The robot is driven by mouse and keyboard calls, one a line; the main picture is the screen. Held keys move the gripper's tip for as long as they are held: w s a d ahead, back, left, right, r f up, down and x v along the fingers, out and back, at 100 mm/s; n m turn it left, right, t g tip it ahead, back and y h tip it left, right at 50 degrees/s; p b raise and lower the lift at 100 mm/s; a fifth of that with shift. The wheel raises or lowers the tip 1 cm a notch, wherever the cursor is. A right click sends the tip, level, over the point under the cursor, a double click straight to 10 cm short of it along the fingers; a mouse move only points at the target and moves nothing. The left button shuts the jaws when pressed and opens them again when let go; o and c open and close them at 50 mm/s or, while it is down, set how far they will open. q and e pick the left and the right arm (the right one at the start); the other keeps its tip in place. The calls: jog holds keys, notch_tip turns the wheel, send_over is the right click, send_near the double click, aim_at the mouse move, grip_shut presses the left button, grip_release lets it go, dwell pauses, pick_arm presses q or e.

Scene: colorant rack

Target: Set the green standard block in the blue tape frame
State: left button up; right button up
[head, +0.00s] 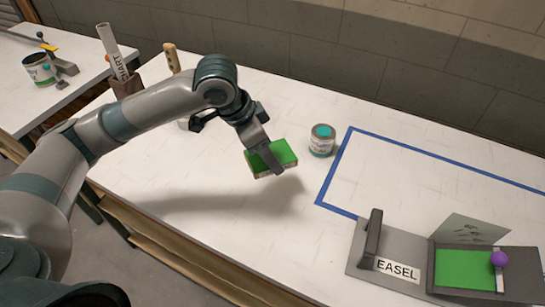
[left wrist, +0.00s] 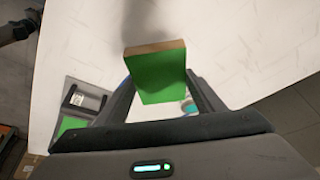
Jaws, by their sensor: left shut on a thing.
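The green standard block (head: 272,158) is a flat block with a green face and wood-coloured sides. My left gripper (head: 267,157) is shut on it and holds it above the white table, with a shadow below to the left. In the left wrist view the block (left wrist: 160,85) sits between the two fingers (left wrist: 160,95). The blue tape frame (head: 335,165) is on the table to the right of the block; its right part runs out of the picture. The inside of the frame that shows is bare. My right gripper is not in view.
A can with teal paint (head: 321,140) stands just outside the frame's left edge. A grey EASEL device (head: 385,255) with a green panel and a purple ball (head: 499,259) stands at the front right, by the frame. A holder with a rolled chart (head: 125,80) is at the back left.

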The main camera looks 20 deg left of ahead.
pick_arm(q)
jog(key=n, duration=0.2)
jog(key=w+a+r+n+t+y, duration=0.1)
jog(key=n, duration=0.1)
jog(key=shift+a+r, duration=0.1)
jog(key=shift+r, duration=0.1)
jog(key=n, duration=0.2)
jog(key=a+r+n+y, duration=0.1)
jog(key=n+y, duration=0.1)
jog(key=n, duration=0.1)
jog(key=shift+w+a+r+n+t, duration=0.3)
jog(key=shift+w+r, duration=0.05)
jog(key=shift+w, duration=0.05)
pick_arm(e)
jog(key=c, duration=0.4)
pick_arm(q)
jog(key=shift+d, duration=0.15)
